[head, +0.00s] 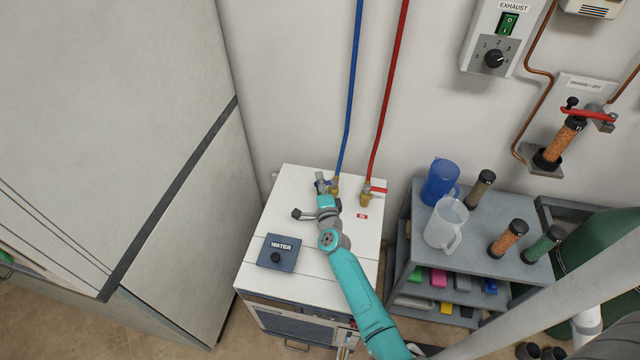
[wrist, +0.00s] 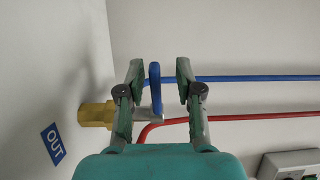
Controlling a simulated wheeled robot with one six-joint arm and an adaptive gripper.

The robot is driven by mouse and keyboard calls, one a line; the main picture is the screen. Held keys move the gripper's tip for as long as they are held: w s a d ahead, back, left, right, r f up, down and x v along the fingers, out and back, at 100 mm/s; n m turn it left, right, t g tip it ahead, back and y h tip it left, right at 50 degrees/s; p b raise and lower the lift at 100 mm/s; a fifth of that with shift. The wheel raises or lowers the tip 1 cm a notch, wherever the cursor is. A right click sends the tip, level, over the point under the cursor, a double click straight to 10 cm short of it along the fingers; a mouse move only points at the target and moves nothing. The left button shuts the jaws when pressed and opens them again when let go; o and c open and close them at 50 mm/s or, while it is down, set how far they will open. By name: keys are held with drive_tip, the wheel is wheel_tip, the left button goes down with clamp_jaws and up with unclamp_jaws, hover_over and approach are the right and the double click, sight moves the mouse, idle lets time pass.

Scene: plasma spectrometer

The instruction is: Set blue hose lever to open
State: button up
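The blue lever (wrist: 155,88) shows in the wrist view as a narrow blue bar, upright in the picture, on a brass valve (wrist: 97,114) by the OUT label (wrist: 54,144). My gripper (wrist: 158,82) is open, with one finger on each side of the lever. The lever is nearer the left finger, and a clear gap shows to the right finger. The blue hose (wrist: 255,78) runs off to the right behind the right finger. In the head view my gripper (head: 323,186) is at the back of the white machine, beside the blue hose (head: 352,90), and mostly hides the lever.
The white machine top (head: 345,265) carries a WATER knob box (head: 279,252). A red hose (head: 387,90) meets a second valve with a red lever (head: 379,190) just right of my gripper. A grey cart (head: 480,260) with jugs and cylinders stands to the right. The wall is close behind.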

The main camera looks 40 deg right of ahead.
drive_tip(key=shift+s+f, duration=0.1)
drive_tip(key=shift+s+a, duration=0.15)
drive_tip(key=shift+s, duration=0.05)
drive_tip(key=v, duration=1.1)
drive_tip(key=shift+s+a, duration=0.1)
drive_tip(key=shift+s, duration=0.1)
